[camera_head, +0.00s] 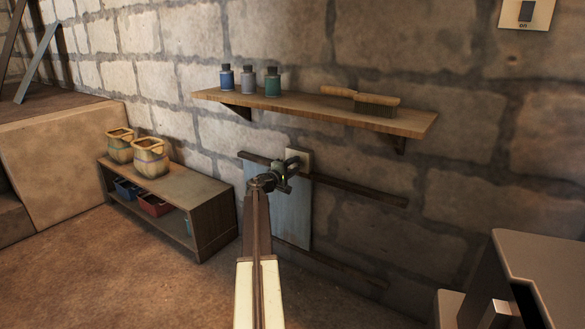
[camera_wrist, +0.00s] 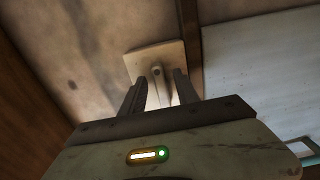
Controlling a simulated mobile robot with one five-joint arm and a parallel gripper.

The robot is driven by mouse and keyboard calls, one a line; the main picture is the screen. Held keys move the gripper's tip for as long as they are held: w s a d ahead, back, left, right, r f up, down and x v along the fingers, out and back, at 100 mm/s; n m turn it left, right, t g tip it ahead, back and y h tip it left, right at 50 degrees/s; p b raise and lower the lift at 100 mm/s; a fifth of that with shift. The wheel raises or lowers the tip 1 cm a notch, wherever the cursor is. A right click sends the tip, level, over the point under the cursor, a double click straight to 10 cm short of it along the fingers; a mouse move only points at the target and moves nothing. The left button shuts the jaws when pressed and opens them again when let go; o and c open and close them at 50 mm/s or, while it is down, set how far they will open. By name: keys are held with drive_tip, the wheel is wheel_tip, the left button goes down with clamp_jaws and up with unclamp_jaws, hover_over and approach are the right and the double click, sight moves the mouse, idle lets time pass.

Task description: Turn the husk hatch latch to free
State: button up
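The husk hatch (camera_head: 293,215) is a pale blue-grey panel low on the stone wall, partly hidden behind my arm. Its pale surface also fills the right of the wrist view (camera_wrist: 260,65). The latch is a cream plate with a raised knob or handle (camera_wrist: 157,73), seen ahead of my gripper in the wrist view. The plate (camera_head: 303,158) shows at the hatch's upper right in the head view. My gripper (camera_wrist: 160,88) is open, with its two dark fingers spread on either side of the knob in the picture. I cannot tell whether they touch it.
A wooden shelf (camera_head: 310,109) with bottles and a brush juts out above the hatch. A low wooden bench (camera_head: 185,185) with two pots stands at left. Dark horizontal rails (camera_head: 360,190) run by the hatch. A grey cabinet (camera_head: 545,265) is at lower right.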

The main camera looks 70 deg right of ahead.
drive_tip(key=v, duration=0.7)
drive_tip(key=shift+a, duration=0.2)
drive_tip(key=shift+w, duration=0.1)
